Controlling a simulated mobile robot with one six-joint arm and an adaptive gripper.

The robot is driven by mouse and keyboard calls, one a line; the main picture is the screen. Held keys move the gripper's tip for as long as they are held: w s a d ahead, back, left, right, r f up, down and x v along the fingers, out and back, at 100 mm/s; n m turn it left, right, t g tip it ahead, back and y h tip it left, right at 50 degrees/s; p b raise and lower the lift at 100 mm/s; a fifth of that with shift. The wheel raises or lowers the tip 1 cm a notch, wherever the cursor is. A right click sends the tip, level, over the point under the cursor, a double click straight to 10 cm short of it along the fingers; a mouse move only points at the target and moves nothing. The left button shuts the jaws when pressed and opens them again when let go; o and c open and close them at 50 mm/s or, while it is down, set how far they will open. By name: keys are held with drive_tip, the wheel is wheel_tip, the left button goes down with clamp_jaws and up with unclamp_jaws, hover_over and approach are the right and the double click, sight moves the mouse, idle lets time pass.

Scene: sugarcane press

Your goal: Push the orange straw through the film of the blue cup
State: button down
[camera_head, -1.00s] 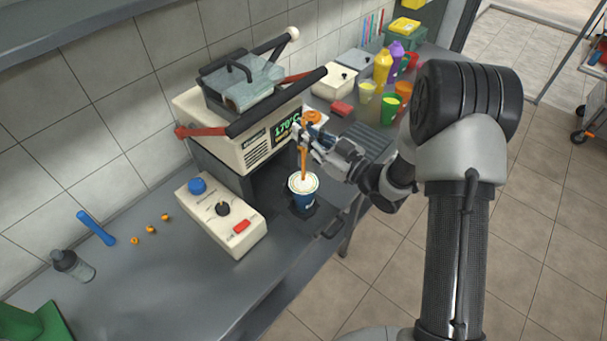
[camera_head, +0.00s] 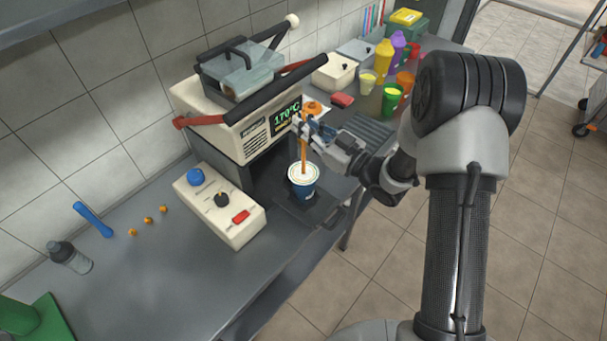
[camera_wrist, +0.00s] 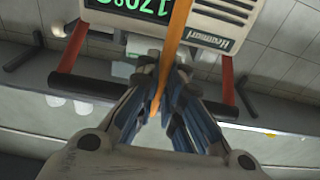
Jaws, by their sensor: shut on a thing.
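The blue cup (camera_head: 303,189) stands upright on the dark plate in front of the press, with a pale film (camera_head: 299,178) across its top. My gripper (camera_head: 306,130) is above the cup, shut on the orange straw (camera_head: 303,156). The straw stands nearly upright, its lower end at about the middle of the film. I cannot tell whether it rests on the film or passes through. In the wrist view the straw (camera_wrist: 181,28) runs between the fingers of my gripper (camera_wrist: 166,85); the cup is not visible there.
The cream press (camera_head: 232,128) with a green display stands behind the cup. A control box (camera_head: 220,208) with blue and red buttons is to its left. Coloured cups and bottles (camera_head: 392,70) stand at the back right.

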drive_tip(key=shift+f, duration=0.4)
drive_tip(key=shift+f+b, duration=0.35)
drive_tip(key=shift+b, duration=0.25)
drive_tip(key=shift+f+b, duration=4.6)
drive_tip(key=shift+f, duration=0.35)
drive_tip(key=c, duration=1.7)
unclamp_jaws()
drive_tip(key=shift+o, duration=0.2)
drive_tip(key=shift+r, duration=0.1)
